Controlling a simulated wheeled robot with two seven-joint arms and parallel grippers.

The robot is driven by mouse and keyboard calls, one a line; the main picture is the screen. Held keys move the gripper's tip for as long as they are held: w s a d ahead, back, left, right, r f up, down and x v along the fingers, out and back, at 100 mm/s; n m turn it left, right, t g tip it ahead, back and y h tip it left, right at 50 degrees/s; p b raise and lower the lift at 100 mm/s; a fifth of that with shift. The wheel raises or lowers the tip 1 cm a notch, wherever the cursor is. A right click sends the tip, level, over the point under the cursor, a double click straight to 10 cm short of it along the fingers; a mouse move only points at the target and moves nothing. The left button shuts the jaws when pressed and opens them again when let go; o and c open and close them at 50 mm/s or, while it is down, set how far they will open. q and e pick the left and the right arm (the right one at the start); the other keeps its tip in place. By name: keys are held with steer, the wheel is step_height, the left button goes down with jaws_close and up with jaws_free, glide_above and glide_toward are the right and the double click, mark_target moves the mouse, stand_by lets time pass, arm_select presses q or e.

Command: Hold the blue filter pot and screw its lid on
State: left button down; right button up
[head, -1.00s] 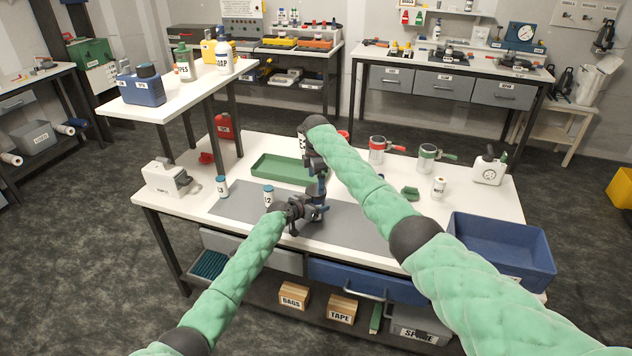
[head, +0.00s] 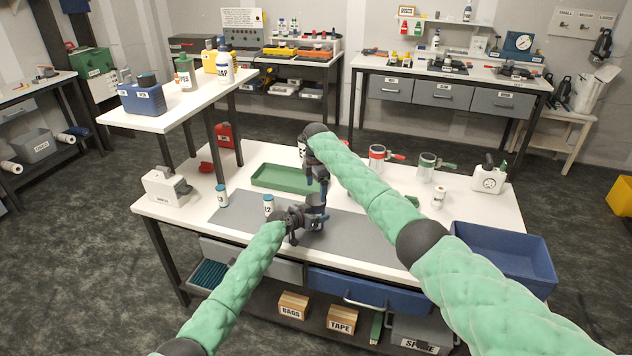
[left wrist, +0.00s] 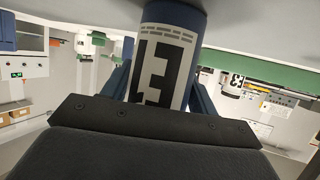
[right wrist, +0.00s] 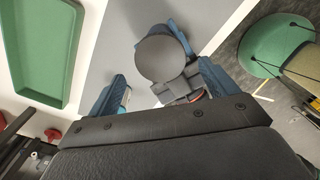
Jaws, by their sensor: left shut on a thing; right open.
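The filter pot (head: 316,209) is upright just above the grey mat, held by my left gripper (head: 303,216). In the left wrist view it is a cylinder (left wrist: 168,60) with a blue end and a white label with large black lettering, between the blue fingers. In the right wrist view a dark grey round disc (right wrist: 160,58), apparently the lid, covers its top; whether it is threaded tight I cannot tell. My right gripper (head: 319,187) points down above the pot. Its fingers (right wrist: 168,93) are open, one either side of the disc, without visible contact.
A grey mat (head: 345,232) lies under the grippers. A green tray (head: 283,179) is behind, and a blue bin (head: 503,255) at right. The mat's right part is partly under my right arm.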

mark_target(316, 199)
steer(key=shift+f, duration=2.55)
steer(key=c, duration=1)
steer(key=shift+m, duration=1.6)
steer(key=o, duration=1.1)
steer(key=shift+r, duration=2.25)
